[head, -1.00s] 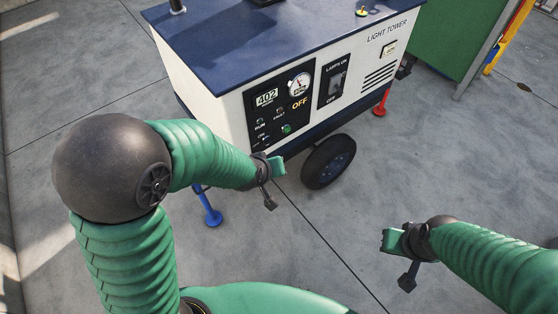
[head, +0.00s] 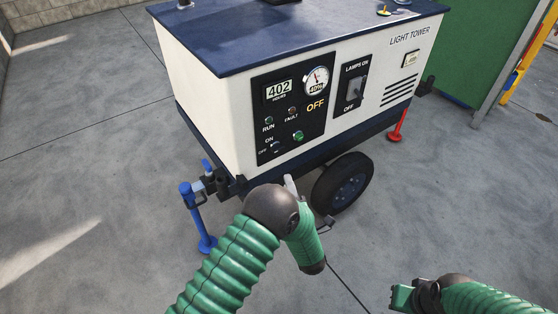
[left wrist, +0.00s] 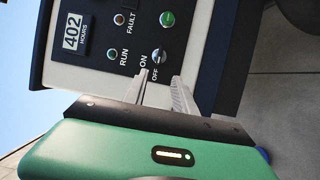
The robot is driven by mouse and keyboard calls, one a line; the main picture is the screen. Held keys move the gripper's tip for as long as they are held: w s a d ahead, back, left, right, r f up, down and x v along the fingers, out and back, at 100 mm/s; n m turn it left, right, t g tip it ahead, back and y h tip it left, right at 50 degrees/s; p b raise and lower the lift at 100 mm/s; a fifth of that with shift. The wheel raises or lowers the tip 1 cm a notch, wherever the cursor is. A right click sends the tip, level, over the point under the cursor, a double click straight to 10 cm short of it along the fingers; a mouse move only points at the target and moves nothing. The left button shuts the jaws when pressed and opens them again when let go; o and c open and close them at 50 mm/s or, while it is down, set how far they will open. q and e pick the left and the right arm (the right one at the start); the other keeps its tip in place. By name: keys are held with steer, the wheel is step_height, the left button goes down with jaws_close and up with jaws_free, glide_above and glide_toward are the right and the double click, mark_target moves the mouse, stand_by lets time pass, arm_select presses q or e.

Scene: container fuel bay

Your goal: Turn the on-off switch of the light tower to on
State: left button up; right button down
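The light tower (head: 215,110) is a white box with a dark blue top and a black control panel. Its on-off switch (head: 276,147) is a small knob at the panel's lower left, marked ON and OFF. The switch also shows in the left wrist view (left wrist: 159,56); its exact setting is too small to tell. A yellow OFF shows on the panel. My left gripper (head: 290,183) is below the panel; in the left wrist view its two pale fingers (left wrist: 163,78) are apart and empty, pointing towards the switch. My right gripper (head: 402,297) is low at the right, away from the tower.
A green button (head: 298,135) sits right of the switch. A lamps switch (head: 355,90) is on a separate plate further right. A wheel (head: 343,183) and a blue stabilizer leg (head: 198,215) stand below. A green panel (head: 480,50) is at the back right. Floor at left is clear.

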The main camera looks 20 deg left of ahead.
arm_select(q)
steer(key=b, duration=0.5)
glide_toward(279, 153)
steer(key=w+a+r, duration=0.1)
steer(key=w+r, duration=0.1)
steer(key=w+a+r, duration=0.2)
steer(key=shift+w+a+r, duration=0.1)
steer(key=shift+a+r, duration=0.15)
steer(key=shift+d+r+p, duration=0.1)
steer(key=shift+p, duration=0.2)
steer(key=shift+c, duration=0.6)
jaws_close()
